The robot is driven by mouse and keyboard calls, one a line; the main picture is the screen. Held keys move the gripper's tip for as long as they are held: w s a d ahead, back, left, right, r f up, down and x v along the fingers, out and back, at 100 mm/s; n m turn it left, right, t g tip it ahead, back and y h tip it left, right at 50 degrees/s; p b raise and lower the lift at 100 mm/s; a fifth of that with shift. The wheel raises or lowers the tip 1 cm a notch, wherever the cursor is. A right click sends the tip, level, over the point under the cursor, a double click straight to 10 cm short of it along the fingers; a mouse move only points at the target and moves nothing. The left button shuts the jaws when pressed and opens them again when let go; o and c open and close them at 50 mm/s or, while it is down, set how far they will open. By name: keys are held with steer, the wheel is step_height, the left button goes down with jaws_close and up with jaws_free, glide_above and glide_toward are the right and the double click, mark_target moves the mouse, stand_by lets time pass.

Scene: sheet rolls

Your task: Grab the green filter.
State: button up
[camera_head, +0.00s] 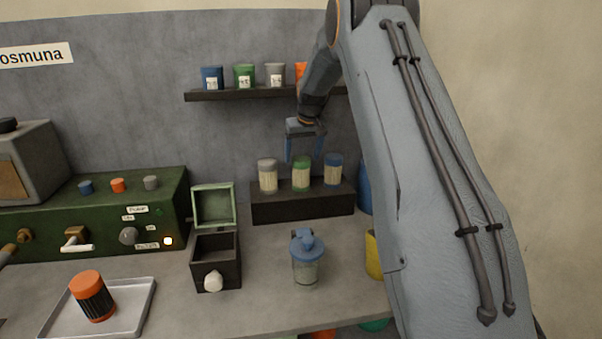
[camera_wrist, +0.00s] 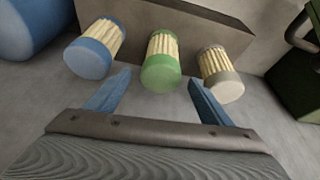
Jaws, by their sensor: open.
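The green filter (camera_head: 301,173) has a green cap and a pale pleated body. It stands upright on a dark block, between the grey-capped filter (camera_head: 267,175) and the blue-capped filter (camera_head: 333,170). My gripper (camera_head: 304,160) is open and empty, above and in front of the green filter in the head view. In the wrist view the green filter (camera_wrist: 161,62) lies beyond the gap between my fingers (camera_wrist: 160,88), with its cap toward the camera. The blue filter (camera_wrist: 95,50) is to its left and the grey filter (camera_wrist: 220,74) to its right.
The dark block (camera_head: 300,206) stands at the back of the bench. A shelf (camera_head: 240,94) with several coloured cups hangs above. A blue-lidded jar (camera_head: 306,265), an open dark box (camera_head: 215,265) and a tray (camera_head: 140,318) with an orange-capped filter (camera_head: 92,296) stand in front.

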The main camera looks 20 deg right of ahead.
mark_target(301, 158)
steer(key=shift+p+x, duration=0.95)
steer(key=shift+x, duration=1.2)
steer(key=shift+s, duration=0.1)
steer(key=c, duration=1.4)
steer(key=shift+o, duration=0.2)
steer(key=shift+r+b, duration=0.2)
steer(key=shift+b, duration=0.35)
